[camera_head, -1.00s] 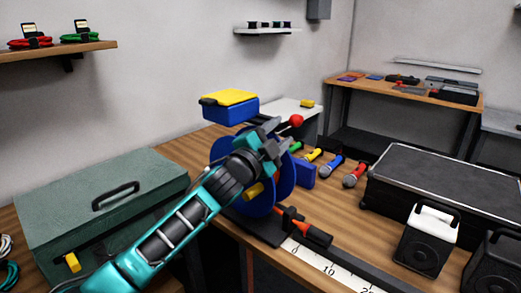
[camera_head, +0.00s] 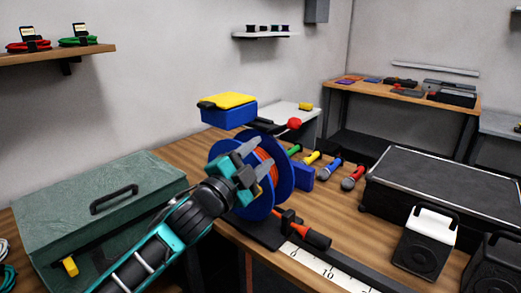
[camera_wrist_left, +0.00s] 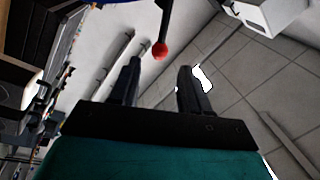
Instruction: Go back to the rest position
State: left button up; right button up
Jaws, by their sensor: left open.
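My left gripper (camera_head: 243,155) is open and empty in front of the blue cable reel (camera_head: 286,175), which has orange cable (camera_head: 268,165) wound on it. The gripper and wrist hide part of the reel's left disc; I cannot tell whether they touch it. In the left wrist view the two fingers (camera_wrist_left: 160,68) stand apart with nothing between them. A lever with a red ball knob (camera_head: 294,123) stands behind the reel; the knob also shows beyond the fingertips in the wrist view (camera_wrist_left: 159,50). My right gripper is not in view.
A green case (camera_head: 60,208) lies left of my arm. A blue box with a yellow lid (camera_head: 229,109) is behind the reel. Several coloured microphones (camera_head: 330,167), a black case (camera_head: 450,185) and speakers (camera_head: 424,248) stand to the right. A ruler strip (camera_head: 318,268) runs along the front.

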pick_arm(q)
jog(key=s+a+f+n+g+y, duration=0.1)
jog(key=s+a+f+n+y, duration=0.15)
jog(key=f, duration=0.45)
jog(key=s+a+f+n+y, duration=0.1)
jog(key=s+f+n, duration=0.3)
jog(key=f, duration=0.3)
jog(key=s+a+f+n+g+y, duration=0.1)
jog(key=s+a+f+n, duration=0.2)
jog(key=f, duration=0.4)
jog(key=s+a+f+n+g+y, duration=0.2)
jog(key=s+a+f+n, duration=0.1)
jog(key=s+f, duration=0.4)
jog(key=s+a+f+n+g+y, duration=0.2)
jog(key=s+f, duration=0.5)
jog(key=s, duration=0.4)
jog(key=shift+s+a+n, duration=0.2)
jog(key=shift+a+n, duration=0.35)
jog(key=shift+a, duration=0.35)
